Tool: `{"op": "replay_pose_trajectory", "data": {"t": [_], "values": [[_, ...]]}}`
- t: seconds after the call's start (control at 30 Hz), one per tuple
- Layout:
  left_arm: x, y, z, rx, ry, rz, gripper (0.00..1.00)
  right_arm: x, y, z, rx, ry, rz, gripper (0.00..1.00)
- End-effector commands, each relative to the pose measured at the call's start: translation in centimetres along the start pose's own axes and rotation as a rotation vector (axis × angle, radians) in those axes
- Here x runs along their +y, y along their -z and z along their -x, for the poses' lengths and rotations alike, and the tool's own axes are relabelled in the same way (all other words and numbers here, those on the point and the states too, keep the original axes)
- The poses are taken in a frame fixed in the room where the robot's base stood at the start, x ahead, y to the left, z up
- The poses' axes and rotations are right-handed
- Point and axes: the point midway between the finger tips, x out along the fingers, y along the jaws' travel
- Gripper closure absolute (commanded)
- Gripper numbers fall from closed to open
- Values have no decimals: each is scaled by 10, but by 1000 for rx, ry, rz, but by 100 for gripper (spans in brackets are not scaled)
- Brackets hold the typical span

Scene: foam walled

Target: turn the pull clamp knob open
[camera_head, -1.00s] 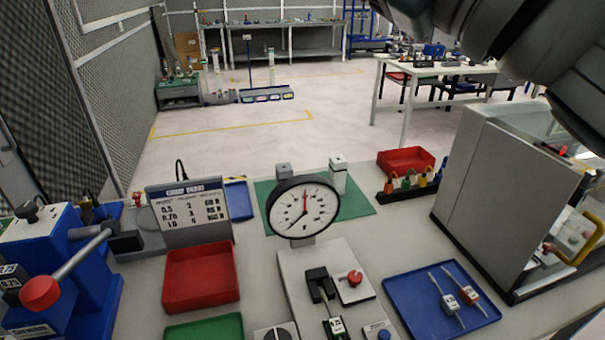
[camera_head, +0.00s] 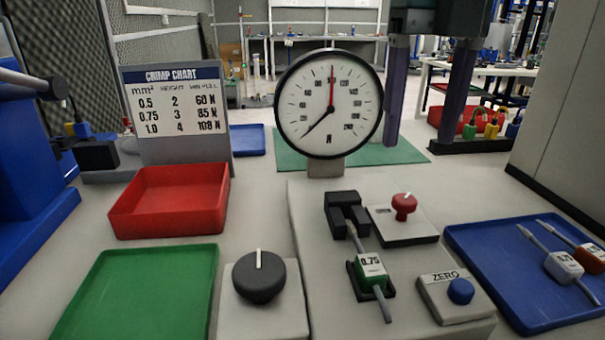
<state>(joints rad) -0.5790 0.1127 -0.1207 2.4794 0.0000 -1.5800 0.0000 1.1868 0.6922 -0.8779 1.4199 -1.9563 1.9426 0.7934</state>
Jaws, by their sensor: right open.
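A pull tester base (camera_head: 305,215) carries a black clamp (camera_head: 346,211), in which the end of a cable with a green 0.75 tag (camera_head: 371,270) lies. A red knob (camera_head: 404,205) with a small pale mark stands on a plate right of the clamp. A black knob (camera_head: 259,278) with a white pointer line facing away sits on a separate grey box at the front. I cannot tell from labels which knob works the clamp. My right gripper (camera_head: 415,147) hangs behind the red knob, fingers pointing down, apart and empty. My left gripper is out of view.
A round gauge (camera_head: 328,103) stands behind the clamp, close left of my right gripper. A ZERO button (camera_head: 460,291) sits front right. A blue tray (camera_head: 500,290) holds tagged cables. A red tray (camera_head: 165,205) and a green tray (camera_head: 95,310) lie left. A tall grey cabinet (camera_head: 565,120) stands right.

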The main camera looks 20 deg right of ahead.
Motion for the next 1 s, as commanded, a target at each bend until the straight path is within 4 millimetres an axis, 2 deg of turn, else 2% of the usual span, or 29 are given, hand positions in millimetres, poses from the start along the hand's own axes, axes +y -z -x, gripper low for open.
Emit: {"op": "replay_pose_trajectory", "data": {"t": [0.2,0.4,0.57,0.8,0.87,1.0], "values": [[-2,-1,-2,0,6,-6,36,1,2,-44,6,-1,5,34],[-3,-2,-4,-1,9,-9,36,2,1,-74,4,-4,6,34],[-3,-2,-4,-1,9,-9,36,2,1,-84,2,-4,7,34],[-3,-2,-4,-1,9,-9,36,2,1,-85,1,-5,7,34],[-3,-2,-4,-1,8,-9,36,2,1,-85,1,-5,7,38],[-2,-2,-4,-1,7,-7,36,2,1,-85,1,-5,7,54]]}}
